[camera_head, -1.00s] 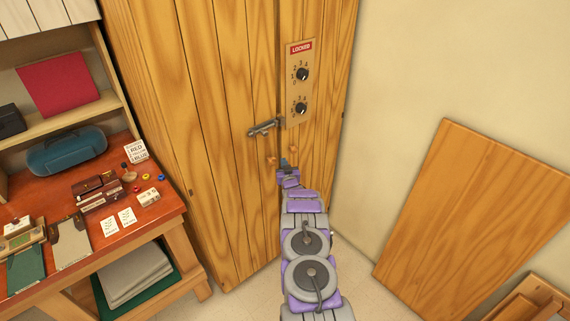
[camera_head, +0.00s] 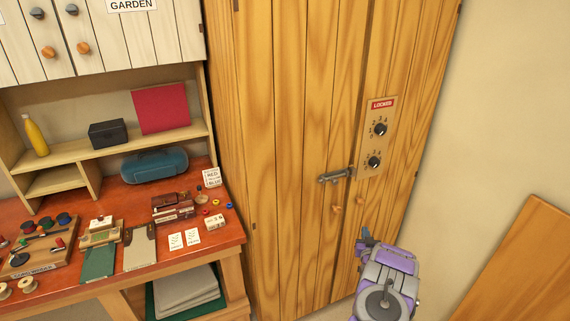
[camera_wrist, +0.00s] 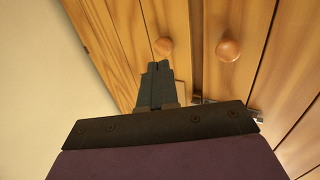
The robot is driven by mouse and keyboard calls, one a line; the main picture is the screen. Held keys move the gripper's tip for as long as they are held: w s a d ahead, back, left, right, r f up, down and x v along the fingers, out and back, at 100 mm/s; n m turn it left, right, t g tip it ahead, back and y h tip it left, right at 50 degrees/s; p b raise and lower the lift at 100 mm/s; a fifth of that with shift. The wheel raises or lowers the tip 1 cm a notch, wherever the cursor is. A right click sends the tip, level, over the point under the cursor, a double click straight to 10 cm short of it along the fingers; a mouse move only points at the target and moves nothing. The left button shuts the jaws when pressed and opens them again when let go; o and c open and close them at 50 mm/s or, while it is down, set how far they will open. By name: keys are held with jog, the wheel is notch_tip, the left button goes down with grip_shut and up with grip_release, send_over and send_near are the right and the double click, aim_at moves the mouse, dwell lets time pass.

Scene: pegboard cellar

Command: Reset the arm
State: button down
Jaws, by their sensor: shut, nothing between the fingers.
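My gripper (camera_head: 366,238) is at the lower right in the head view, in front of the tall wooden cabinet (camera_head: 290,150). In the wrist view my gripper (camera_wrist: 157,70) has its dark fingers together, with nothing between them. Two round wooden knobs show ahead of it: the left knob (camera_wrist: 163,46) is just beyond the fingertips, and the right knob (camera_wrist: 229,49) is across the door seam. The fingers appear apart from the knobs. My purple and grey arm covers the lower right of the head view.
The cabinet has a metal latch (camera_head: 336,175) and a panel marked LOCKED (camera_head: 383,104) with two dials. A red-topped workbench (camera_head: 215,240) with several small items stands at left. A wooden board (camera_head: 525,265) leans on the right wall.

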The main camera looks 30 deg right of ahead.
jog(key=w+a+r+n+g+y, duration=0.1)
jog(key=w+a+r+g+y, duration=0.1)
jog(key=w+a+r, duration=0.3)
jog(key=w+a+r+g+y, duration=0.1)
jog(key=w+a+r+y, duration=0.15)
jog(key=a+r, duration=0.4)
jog(key=s+a+r+n+g+y, duration=0.1)
jog(key=s+a+r+g, duration=0.15)
jog(key=a, duration=0.65)
jog(key=s+a+r+n+g+y, duration=0.15)
jog(key=a+r, duration=0.25)
jog(key=a, duration=0.5)
jog(key=s+a+r+n+g+y+b, duration=0.15)
jog(key=s+a+r, duration=0.25)
jog(key=s+a, duration=0.5)
jog(key=s+a+r+g+y, duration=0.1)
jog(key=s+a+r+g, duration=0.2)
jog(key=s+a, duration=0.6)
jog(key=s+a+r+g, duration=0.1)
jog(key=s+a+g, duration=0.1)
jog(key=s, duration=1.2)
jog(key=s+a+r+n+g, duration=0.1)
jog(key=s+a+r+g, duration=0.1)
jog(key=s, duration=1.2)
jog(key=shift+s+a+g, duration=0.25)
jog(key=shift+a+g, duration=0.4)
jog(key=shift+g, duration=0.1)
